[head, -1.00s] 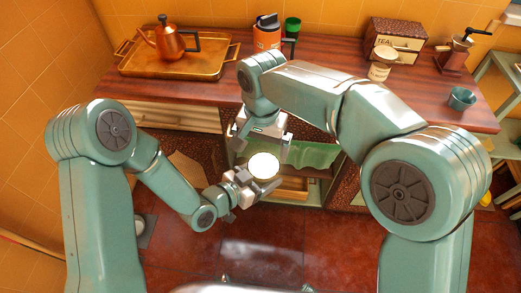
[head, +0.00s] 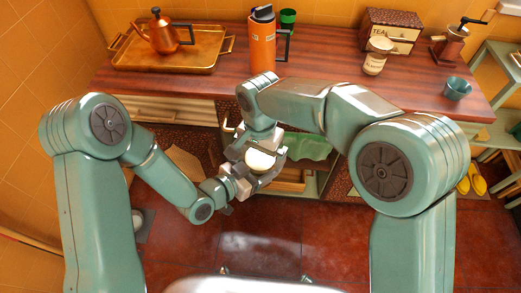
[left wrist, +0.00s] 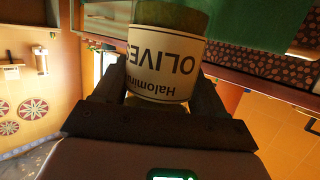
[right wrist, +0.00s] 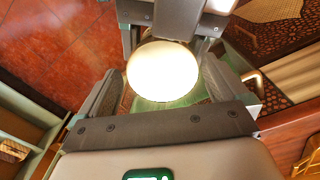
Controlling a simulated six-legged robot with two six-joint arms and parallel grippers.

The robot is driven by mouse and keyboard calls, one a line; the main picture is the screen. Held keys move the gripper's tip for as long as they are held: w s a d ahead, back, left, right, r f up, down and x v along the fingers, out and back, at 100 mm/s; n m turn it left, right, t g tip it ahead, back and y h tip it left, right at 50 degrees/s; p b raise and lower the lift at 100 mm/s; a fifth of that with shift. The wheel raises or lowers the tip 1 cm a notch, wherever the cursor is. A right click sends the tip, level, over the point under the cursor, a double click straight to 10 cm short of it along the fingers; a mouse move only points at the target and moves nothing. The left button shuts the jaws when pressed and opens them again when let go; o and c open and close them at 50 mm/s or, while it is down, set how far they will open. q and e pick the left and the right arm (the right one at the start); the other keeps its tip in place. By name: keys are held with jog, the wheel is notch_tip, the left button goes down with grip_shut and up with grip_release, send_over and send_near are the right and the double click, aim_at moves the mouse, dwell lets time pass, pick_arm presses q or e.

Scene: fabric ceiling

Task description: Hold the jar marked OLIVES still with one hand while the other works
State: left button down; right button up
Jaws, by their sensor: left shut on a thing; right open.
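The OLIVES jar has a cream label, seen upside down in the left wrist view (left wrist: 165,62), and a pale round lid (right wrist: 163,71). In the head view the jar (head: 261,162) is held in the air in front of the counter. My left gripper (head: 249,181) is shut on the jar, with one finger on each side of it. My right gripper (right wrist: 162,90) is open, and its fingers are on either side of the lid with gaps between. Part of the jar is hidden by my grippers.
The wooden counter (head: 325,80) behind carries a copper kettle (head: 163,35) on a tray (head: 213,58), an orange flask (head: 262,45), a green cup (head: 288,17), a tea box (head: 391,32), another lidded jar (head: 375,62), a grinder (head: 452,45) and a teal bowl (head: 457,88).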

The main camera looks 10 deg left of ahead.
jog(key=c, duration=1)
jog(key=n, duration=0.3)
jog(key=shift+n, duration=0.3)
jog(key=shift+c, duration=0.3)
jog(key=shift+d, duration=0.1)
jog(key=o, duration=1.1)
jog(key=shift+c, duration=0.2)
jog(key=shift+r, duration=2.35)
jog(key=r+m, duration=0.2)
jog(key=r, duration=0.1)
jog(key=shift+w+a+m, duration=0.1)
jog(key=shift+a+m, duration=0.15)
jog(key=shift+m, duration=0.15)
jog(key=shift+r+m, duration=0.1)
jog(key=shift+m, duration=0.2)
notch_tip(320, 180, down, 8)
jog(key=shift+r, duration=0.1)
